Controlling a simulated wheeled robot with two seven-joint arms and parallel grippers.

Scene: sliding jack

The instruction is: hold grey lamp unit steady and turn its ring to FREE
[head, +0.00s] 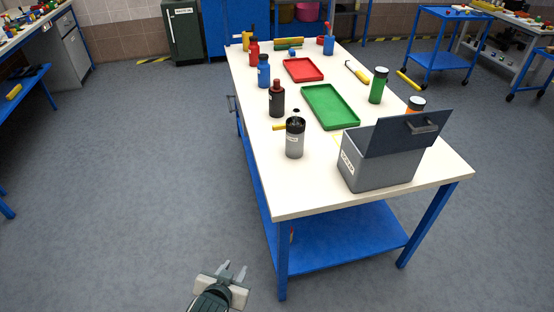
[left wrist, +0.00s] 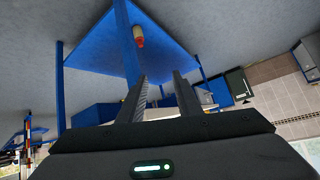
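A grey cylinder with a dark ring around its top and a white label stands upright near the front of the white workbench; it looks like the grey lamp unit (head: 294,145). The ring (head: 296,124) is too small for its markings to be read. My left gripper (head: 234,267) is low in front of the bench, left of its front leg, well apart from the lamp unit. Its two fingers are spread with nothing between them, as the left wrist view (left wrist: 160,85) also shows. My right gripper is not in view.
A grey box (head: 378,172) with its dark lid raised stands right of the lamp unit. A dark red-topped bottle (head: 277,102) stands close behind it, and a green tray (head: 331,107) lies behind right. The bench (head: 310,203) has a blue lower shelf (head: 345,240).

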